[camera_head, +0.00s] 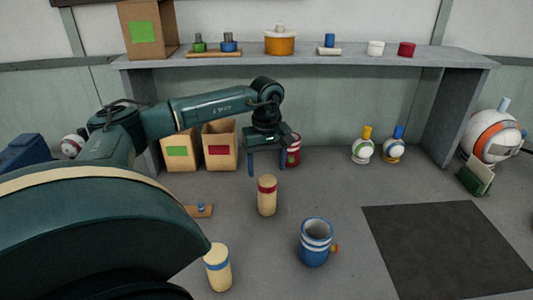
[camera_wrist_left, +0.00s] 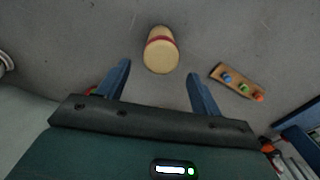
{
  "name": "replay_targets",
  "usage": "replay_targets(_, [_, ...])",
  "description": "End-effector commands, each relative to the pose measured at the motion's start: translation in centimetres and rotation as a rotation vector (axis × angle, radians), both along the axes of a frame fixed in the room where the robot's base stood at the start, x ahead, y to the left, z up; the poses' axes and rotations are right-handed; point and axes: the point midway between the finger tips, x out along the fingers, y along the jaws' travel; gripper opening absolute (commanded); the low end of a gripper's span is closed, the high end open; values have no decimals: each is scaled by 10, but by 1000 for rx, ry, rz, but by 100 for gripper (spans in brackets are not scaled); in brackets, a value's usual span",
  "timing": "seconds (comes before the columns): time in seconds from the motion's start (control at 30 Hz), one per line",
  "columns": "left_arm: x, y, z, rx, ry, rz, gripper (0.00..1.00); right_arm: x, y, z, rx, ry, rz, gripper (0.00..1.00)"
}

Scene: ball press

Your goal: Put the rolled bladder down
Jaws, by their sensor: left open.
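A cream roll with a red band (camera_head: 267,196), which looks like the rolled bladder, stands upright on the grey floor. It also shows in the left wrist view (camera_wrist_left: 161,52), just beyond the fingertips. A similar cream roll with a blue band (camera_head: 217,270) stands nearer, partly hidden by my left arm. My left gripper (camera_head: 268,164) is open and empty, behind and above the red-banded roll. Its two blue fingers stand apart in the left wrist view (camera_wrist_left: 158,82), with nothing between them. My right gripper is not in view.
A blue striped mug-like container (camera_head: 315,243) stands right of the roll. A small board with coloured knobs (camera_wrist_left: 238,81) lies nearby. Behind are cardboard boxes (camera_head: 221,147) and a grey bench (camera_head: 320,57). A dark mat (camera_head: 445,250) lies clear at right.

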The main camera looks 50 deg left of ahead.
Motion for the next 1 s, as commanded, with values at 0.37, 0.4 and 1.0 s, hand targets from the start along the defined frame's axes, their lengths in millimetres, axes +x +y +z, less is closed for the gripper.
replay_targets(0.37, [1, 0, 70, 0, -2, -1, 66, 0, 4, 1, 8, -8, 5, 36])
replay_targets(0.4, [1, -1, 73, 0, -1, -1, 66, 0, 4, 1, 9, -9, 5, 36])
replay_targets(1.0, [0, 0, 80, 0, 0, -1, 66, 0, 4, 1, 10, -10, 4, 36])
